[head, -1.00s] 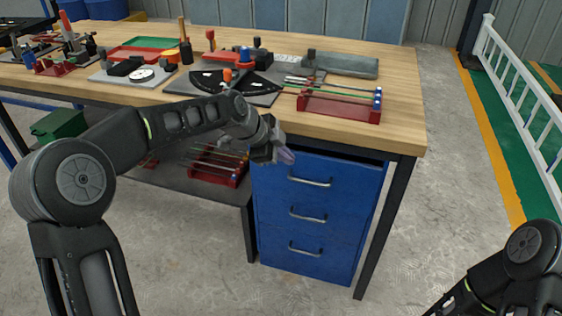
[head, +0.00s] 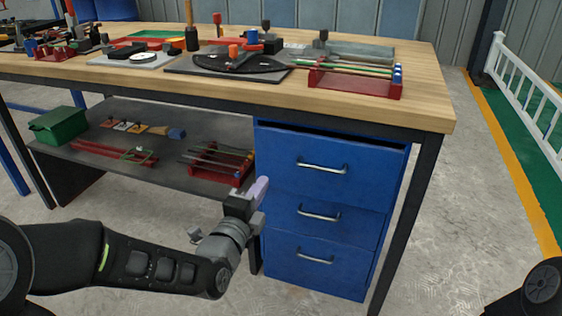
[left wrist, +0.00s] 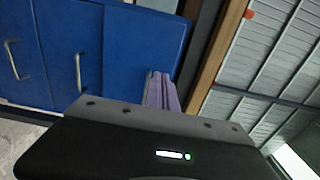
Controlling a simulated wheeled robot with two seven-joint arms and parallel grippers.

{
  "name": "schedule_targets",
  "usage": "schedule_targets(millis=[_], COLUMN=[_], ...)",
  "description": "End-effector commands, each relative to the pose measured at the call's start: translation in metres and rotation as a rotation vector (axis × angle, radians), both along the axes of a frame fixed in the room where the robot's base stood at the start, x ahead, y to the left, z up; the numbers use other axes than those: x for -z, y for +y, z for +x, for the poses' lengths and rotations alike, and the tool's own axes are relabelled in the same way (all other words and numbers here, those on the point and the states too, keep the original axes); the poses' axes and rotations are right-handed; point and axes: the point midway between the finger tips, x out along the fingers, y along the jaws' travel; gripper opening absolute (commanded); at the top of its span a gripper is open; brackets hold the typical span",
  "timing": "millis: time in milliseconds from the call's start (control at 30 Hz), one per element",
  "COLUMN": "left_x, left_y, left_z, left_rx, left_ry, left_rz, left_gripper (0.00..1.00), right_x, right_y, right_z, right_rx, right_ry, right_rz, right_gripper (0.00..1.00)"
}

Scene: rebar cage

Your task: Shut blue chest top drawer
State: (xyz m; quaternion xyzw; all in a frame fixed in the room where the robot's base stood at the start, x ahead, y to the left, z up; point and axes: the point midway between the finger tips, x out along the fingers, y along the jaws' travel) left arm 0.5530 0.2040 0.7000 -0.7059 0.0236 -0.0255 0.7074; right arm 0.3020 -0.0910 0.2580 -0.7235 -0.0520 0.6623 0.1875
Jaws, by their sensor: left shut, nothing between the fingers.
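The blue chest (head: 322,245) stands under the right end of the workbench, with three drawers and silver handles. Its top drawer (head: 290,165) sticks out a little, with a dark gap above its front edge. The top drawer also fills much of the left wrist view (left wrist: 130,45), its handle (left wrist: 78,72) on its left side there. My left gripper (head: 262,188) is shut and empty, in front of the chest's left edge, beside the lower left of the top drawer. Its pale purple fingers (left wrist: 160,90) show in the left wrist view. My right gripper is out of view.
The wooden workbench (head: 420,108) overhangs the chest, with a black leg (head: 405,225) to the right. A lower shelf (head: 110,165) to the left holds a green box (head: 58,125) and red racks. The floor to the right is clear up to a white fence (head: 530,95).

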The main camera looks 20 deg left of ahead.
Motion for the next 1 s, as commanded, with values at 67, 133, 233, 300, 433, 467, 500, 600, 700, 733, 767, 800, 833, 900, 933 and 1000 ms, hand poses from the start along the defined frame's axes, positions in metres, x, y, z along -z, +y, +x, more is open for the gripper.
schedule_targets(millis=[67,133,233,300,433,467,500,600,700,733,767,800,833,900,933,1000], left_x=[-0.001,-0.001,-0.001,-0.001,-0.003,-0.003,-0.004,-0.004,0.002,0.002,0.002,0.003,0.002,0.002,0.002,0.002], left_y=[0.000,0.000,0.000,0.000,-0.001,-0.001,-0.001,-0.002,-0.003,-0.004,-0.004,-0.005,-0.005,-0.006,-0.007,-0.008], left_z=[0.000,0.001,0.001,0.003,0.010,0.012,0.016,0.027,0.047,0.053,0.059,0.068,0.075,0.089,0.095,0.108], left_rx=[0.000,0.000,0.000,0.000,0.000,0.000,0.000,0.000,0.001,0.001,0.000,0.000,-0.001,0.000,0.000,0.000], left_ry=[0.001,0.001,0.002,0.003,0.005,0.005,0.006,0.006,0.002,0.002,0.001,0.003,0.001,0.002,0.002,0.002], left_rz=[-0.001,-0.001,-0.001,-0.002,-0.002,-0.002,-0.002,-0.003,-0.002,-0.002,-0.002,-0.002,-0.002,-0.002,-0.002,-0.002], left_gripper=[0.00,0.00,0.00,0.00,0.00,0.00,0.00,0.00,0.00,0.00,0.00,0.00,0.00,0.00,0.00,0.00], right_x=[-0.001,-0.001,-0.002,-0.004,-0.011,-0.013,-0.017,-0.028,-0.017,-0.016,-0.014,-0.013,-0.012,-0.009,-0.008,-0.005], right_y=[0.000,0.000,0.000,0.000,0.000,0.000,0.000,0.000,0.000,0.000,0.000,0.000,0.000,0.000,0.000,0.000], right_z=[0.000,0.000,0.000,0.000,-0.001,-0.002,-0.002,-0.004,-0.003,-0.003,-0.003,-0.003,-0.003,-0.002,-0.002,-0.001], right_rx=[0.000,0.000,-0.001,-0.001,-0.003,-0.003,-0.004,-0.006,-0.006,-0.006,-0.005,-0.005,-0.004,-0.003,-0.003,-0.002], right_ry=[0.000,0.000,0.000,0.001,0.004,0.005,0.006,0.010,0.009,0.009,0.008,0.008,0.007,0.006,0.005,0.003], right_rz=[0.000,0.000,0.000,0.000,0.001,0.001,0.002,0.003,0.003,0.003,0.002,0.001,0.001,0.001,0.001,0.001], right_gripper=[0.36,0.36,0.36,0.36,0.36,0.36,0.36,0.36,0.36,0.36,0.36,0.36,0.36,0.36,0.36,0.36])
